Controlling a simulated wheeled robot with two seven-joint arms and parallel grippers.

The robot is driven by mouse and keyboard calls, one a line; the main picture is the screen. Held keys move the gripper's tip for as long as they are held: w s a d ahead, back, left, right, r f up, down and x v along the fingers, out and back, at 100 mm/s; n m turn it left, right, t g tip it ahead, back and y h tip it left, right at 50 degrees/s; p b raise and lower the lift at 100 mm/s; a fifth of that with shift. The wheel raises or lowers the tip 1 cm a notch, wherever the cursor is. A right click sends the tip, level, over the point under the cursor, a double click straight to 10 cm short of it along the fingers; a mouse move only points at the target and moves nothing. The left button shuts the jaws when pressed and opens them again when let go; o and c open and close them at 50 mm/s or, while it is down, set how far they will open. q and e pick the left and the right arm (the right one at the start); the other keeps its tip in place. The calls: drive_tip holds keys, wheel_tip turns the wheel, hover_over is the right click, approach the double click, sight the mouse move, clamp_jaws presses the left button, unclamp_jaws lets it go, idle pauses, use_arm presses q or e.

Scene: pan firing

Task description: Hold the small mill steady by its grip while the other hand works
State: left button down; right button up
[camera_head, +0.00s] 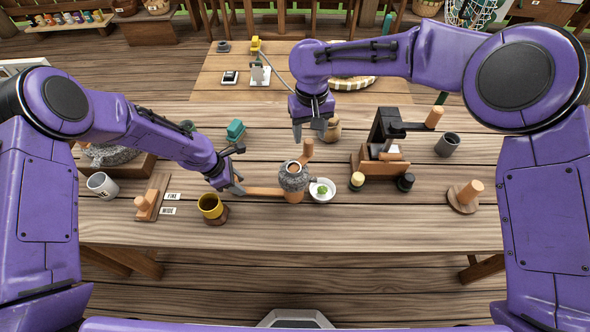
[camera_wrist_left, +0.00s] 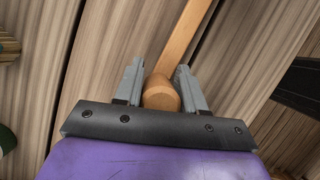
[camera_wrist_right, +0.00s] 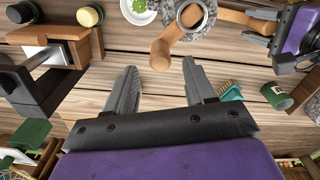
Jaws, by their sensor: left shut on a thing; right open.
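The small mill (camera_head: 293,178) is a grey stone body with a round top opening, near the table's middle. Its wooden grip (camera_head: 262,191) points left, and a wooden crank knob (camera_head: 308,150) rises at its far side. My left gripper (camera_head: 236,188) is shut on the grip's outer end; in the left wrist view the grip (camera_wrist_left: 185,45) runs out between the fingers (camera_wrist_left: 158,85). My right gripper (camera_head: 312,135) is open and empty above the table, behind the mill. In the right wrist view the crank knob (camera_wrist_right: 160,55) is just beyond its fingertips (camera_wrist_right: 160,75), apart from them.
A white bowl (camera_head: 327,197) with something green stands right beside the mill. A wooden box device (camera_head: 368,169), with a dark top, stands to the right. The table's front strip is clear.

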sight(309, 141)
wheel_tip(309, 141, down, 6)
drive_tip(key=shift+r, duration=0.15)
clamp_jaws()
